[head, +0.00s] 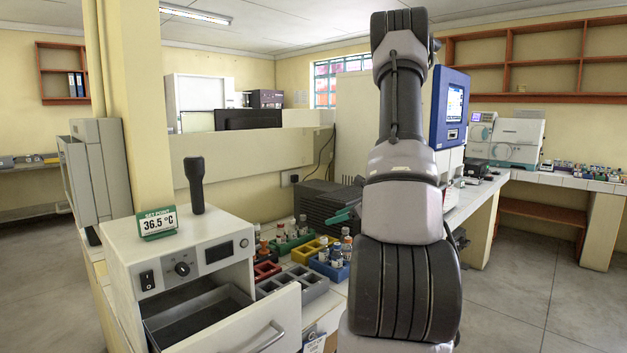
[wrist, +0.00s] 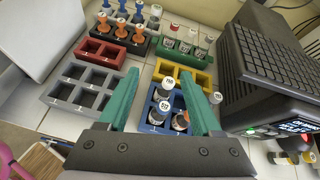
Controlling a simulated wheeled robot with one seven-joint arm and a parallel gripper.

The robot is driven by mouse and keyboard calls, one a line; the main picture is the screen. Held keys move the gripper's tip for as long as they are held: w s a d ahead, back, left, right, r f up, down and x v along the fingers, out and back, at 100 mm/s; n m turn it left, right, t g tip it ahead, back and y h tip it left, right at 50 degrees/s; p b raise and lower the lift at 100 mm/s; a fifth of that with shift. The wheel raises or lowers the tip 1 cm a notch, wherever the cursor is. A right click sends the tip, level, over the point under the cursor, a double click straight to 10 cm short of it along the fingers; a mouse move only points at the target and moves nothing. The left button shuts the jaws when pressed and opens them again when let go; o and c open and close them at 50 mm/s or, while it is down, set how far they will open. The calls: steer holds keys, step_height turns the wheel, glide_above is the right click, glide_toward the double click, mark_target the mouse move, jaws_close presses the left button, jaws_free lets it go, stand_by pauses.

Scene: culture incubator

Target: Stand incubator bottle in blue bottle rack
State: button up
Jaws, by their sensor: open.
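The blue bottle rack (wrist: 146,126) lies below my gripper in the wrist view; it holds several small bottles with pale round tops, such as a bottle (wrist: 165,105) between my fingers. The rack also shows in the head view (head: 330,273). My gripper (wrist: 158,78) is open, its two green fingers spread above the rack. In the head view its green fingers (head: 345,214) show left of my arm. Another bottle (wrist: 216,97) stands beside the right finger. The open incubator drawer (head: 190,315) shows a bare floor where visible. I cannot tell which bottle is the incubator bottle.
Yellow (wrist: 186,70), red (wrist: 99,52) and grey (wrist: 62,90) racks stand close by, with a green rack (wrist: 178,57) holding bottles behind. A dark ribbed device (wrist: 270,60) stands at the right. The incubator (head: 180,250) with its set-point sign stands at the left.

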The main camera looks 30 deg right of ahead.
steer(key=s+a+r+n+g+y, duration=0.1)
steer(key=s+a+r+n+g, duration=0.3)
steer(key=a+r+n, duration=0.55)
steer(key=s+a+r+n+g+y, duration=0.15)
steer(key=s+a+r+n, duration=0.35)
steer(key=a, duration=0.7)
steer(key=s+a+r+n+h, duration=0.1)
steer(key=s+r+n+h, duration=0.1)
steer(key=s+r+n, duration=0.2)
steer(key=s+a+r+n+t+h, duration=0.1)
steer(key=s+r+n, duration=0.4)
steer(key=s, duration=0.6)
steer(key=shift+a+r+n+h, duration=0.25)
steer(key=shift+a+n+h, duration=0.5)
steer(key=shift+n+h, duration=0.3)
